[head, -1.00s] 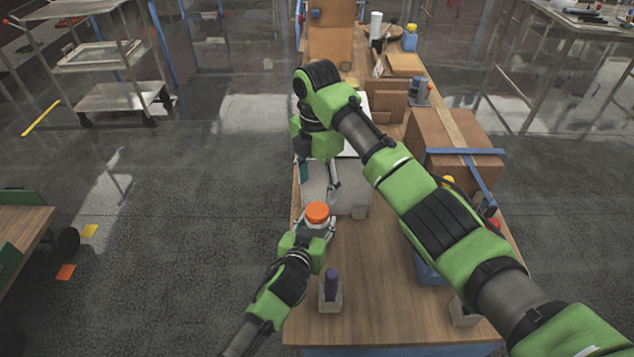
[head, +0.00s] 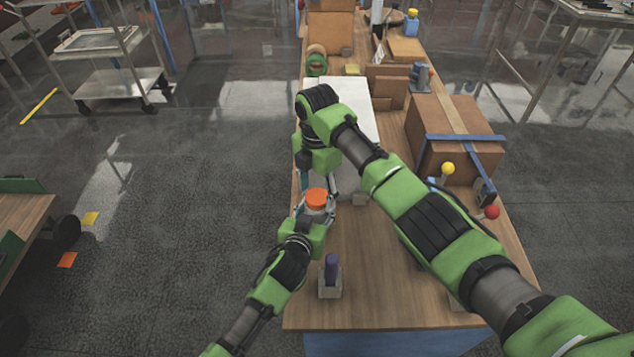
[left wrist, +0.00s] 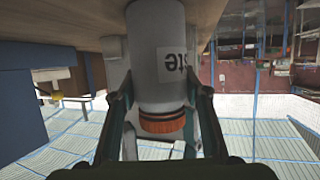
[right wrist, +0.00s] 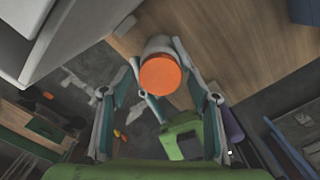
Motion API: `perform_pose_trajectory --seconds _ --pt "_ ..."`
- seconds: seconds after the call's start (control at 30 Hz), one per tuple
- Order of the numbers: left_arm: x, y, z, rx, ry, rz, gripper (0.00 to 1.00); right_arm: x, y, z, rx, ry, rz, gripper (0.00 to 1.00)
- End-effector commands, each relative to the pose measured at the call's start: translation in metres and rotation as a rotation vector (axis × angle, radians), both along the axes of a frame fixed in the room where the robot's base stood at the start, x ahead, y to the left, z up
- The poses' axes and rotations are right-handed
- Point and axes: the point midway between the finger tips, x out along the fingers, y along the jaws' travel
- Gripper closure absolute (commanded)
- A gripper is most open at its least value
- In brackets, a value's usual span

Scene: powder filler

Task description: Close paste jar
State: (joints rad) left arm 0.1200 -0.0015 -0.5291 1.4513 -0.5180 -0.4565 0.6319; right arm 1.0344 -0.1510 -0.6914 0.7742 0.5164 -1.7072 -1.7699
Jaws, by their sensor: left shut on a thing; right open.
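The paste jar (left wrist: 157,50) is white, with part of a label reading "ste" in the left wrist view, where it appears upside down. An orange lid (head: 316,197) sits on its top; I cannot tell how tight it is. The lid also shows face-on in the right wrist view (right wrist: 160,75). My left gripper (head: 315,210) is shut around the jar below the lid, near the table's left edge. My right gripper (head: 319,186) is open just above the lid, pointing down, with its fingers (right wrist: 160,98) spread wide on either side of it.
A purple item (head: 331,267) stands in a grey holder in front of the jar. A white box-like surface (head: 350,95) lies behind the right gripper. A large cardboard box (head: 450,135) stands at right, near yellow and red knobs (head: 447,168). The table's front middle (head: 385,295) is clear.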

Motion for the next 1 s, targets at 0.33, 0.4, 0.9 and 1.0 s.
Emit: perform_pose_trajectory --seconds 0.33,0.4,0.9,1.0 --pt "0.0001 -0.0002 0.0003 0.000 -0.001 0.000 1.00 -0.0001 0.0001 -0.0024 0.000 0.000 0.000 0.52" --pt "0.0001 -0.0002 0.0003 0.000 -0.001 0.000 1.00 -0.0001 0.0001 -0.0023 0.000 0.000 0.000 0.70" --pt "0.0000 -0.0003 0.0003 -0.001 -0.001 -0.001 1.00 -0.0002 0.0011 -0.0026 0.001 0.000 -0.304 0.85" --pt "0.0000 -0.0003 0.0003 -0.001 -0.001 -0.001 1.00 0.0001 0.0015 -0.0024 0.003 0.000 -0.515 0.85"
